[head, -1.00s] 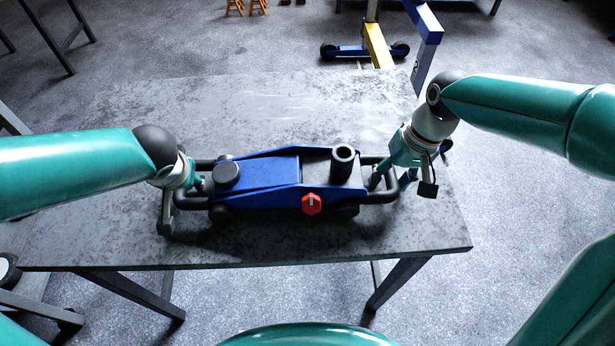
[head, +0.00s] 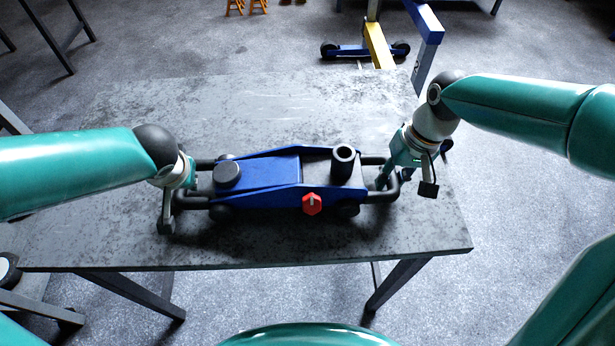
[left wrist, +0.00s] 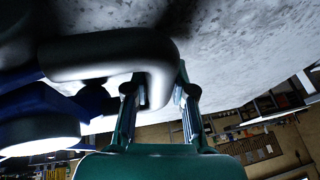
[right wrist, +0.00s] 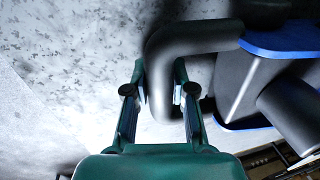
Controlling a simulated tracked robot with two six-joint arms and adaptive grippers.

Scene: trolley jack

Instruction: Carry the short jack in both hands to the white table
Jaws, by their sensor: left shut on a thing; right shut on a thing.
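The short jack (head: 265,178) is blue and black with a red knob and lies level on a grey mottled table (head: 260,105). A black bar handle sticks out at each end. My left gripper (head: 178,198) is shut on the left handle, whose bar (left wrist: 105,57) passes between its fingers in the left wrist view. My right gripper (head: 394,182) is shut on the right handle, whose bent bar (right wrist: 160,75) runs between its fingers in the right wrist view. I cannot make out a white table in the head view.
Beyond the table stands a blue and yellow wheeled frame (head: 378,45). Orange stands (head: 246,7) are at the far top. Dark table legs (head: 55,40) show at the upper left. The grey floor (head: 530,230) is clear on the right.

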